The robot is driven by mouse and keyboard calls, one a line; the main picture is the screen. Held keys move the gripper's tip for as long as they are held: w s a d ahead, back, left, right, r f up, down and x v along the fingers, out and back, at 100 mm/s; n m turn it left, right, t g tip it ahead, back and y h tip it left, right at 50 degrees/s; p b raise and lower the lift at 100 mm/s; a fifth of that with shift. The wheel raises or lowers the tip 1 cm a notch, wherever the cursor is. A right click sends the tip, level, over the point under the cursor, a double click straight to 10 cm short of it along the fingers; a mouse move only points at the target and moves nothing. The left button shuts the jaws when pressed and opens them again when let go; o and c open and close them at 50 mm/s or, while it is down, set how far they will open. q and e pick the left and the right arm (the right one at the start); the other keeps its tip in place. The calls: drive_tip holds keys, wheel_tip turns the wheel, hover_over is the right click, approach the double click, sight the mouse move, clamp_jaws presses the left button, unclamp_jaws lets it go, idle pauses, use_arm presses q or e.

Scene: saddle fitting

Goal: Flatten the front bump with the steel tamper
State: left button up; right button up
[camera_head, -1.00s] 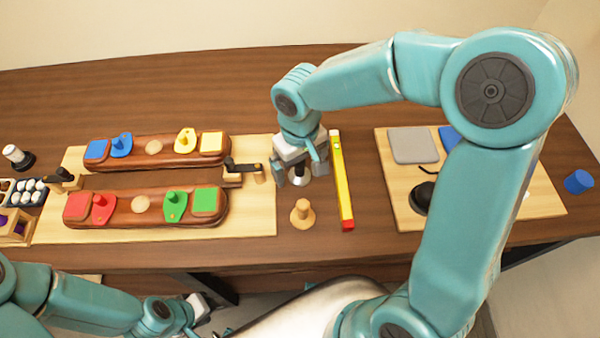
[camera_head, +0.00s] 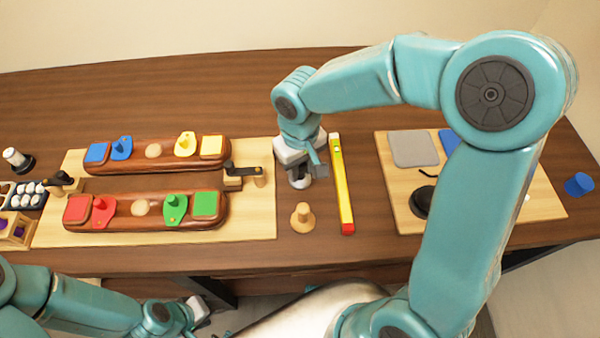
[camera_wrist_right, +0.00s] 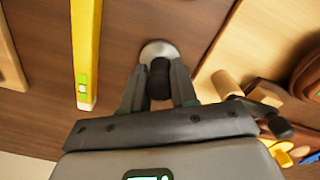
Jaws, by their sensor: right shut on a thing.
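The steel tamper, with a black handle (camera_wrist_right: 159,79) and a round silver base (camera_wrist_right: 158,48), stands on the dark table. My right gripper (camera_head: 300,178) is shut on its handle; the wrist view shows a finger on each side. In the head view the gripper hides most of the tamper. The front bump (camera_head: 140,208) is a pale round spot in the middle of the front brown saddle piece (camera_head: 155,222), left of the right gripper. A similar bump (camera_head: 153,150) is on the back piece. My left gripper (camera_head: 198,310) is low, off the table's front edge; its jaws are unclear.
A wooden tamper-like tool (camera_head: 302,217) stands just in front of the right gripper. A yellow level (camera_head: 342,185) lies close on its right. A black-handled clamp (camera_head: 243,170) stands between the gripper and the saddle pieces, on the light board (camera_head: 258,215).

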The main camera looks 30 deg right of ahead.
drive_tip(key=shift+r+p, duration=1.75)
drive_tip(key=shift+r, duration=0.75)
